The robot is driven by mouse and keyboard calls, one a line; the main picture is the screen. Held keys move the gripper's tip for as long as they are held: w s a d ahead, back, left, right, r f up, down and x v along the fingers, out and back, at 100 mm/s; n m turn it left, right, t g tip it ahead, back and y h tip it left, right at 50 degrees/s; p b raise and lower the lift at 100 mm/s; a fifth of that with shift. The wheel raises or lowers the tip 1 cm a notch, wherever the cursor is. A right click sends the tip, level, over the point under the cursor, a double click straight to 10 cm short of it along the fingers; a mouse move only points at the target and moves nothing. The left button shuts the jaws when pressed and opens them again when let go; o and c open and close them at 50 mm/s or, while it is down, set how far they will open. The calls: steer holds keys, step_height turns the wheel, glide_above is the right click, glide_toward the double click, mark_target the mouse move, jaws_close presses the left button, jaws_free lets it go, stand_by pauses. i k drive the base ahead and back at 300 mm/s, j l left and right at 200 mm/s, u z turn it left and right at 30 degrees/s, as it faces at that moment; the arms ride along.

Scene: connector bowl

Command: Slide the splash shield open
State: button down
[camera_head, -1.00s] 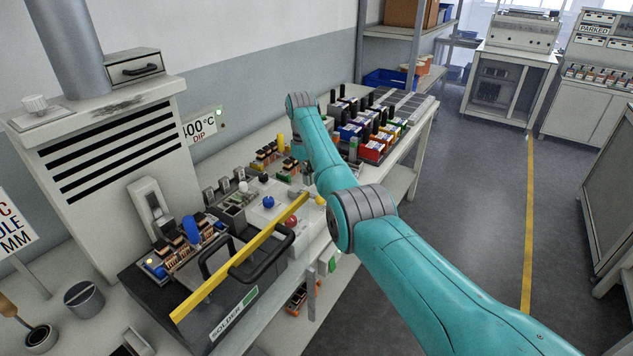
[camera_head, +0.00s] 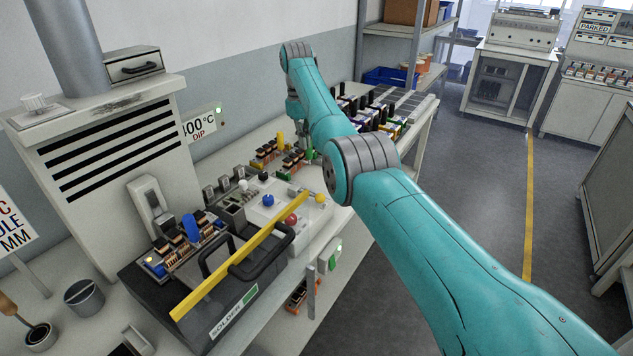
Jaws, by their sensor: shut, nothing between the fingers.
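The splash shield (camera_head: 240,258) appears as a clear panel with a long yellow edge, standing at the front of the dark solder bath (camera_head: 150,283) in the head view. A black bar handle (camera_head: 268,262) is at the shield, near the middle of the yellow edge. My gripper (camera_head: 302,142) is farther back and to the right, above the bench and apart from the handle. It is small and partly hidden by my arm; it is shut and empty.
Connectors on a fixture (camera_head: 190,245) sit behind the shield. A control box with a red button (camera_head: 291,219) stands right of it.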

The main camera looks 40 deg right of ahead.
mark_target(229, 267)
steer(key=k, duration=1)
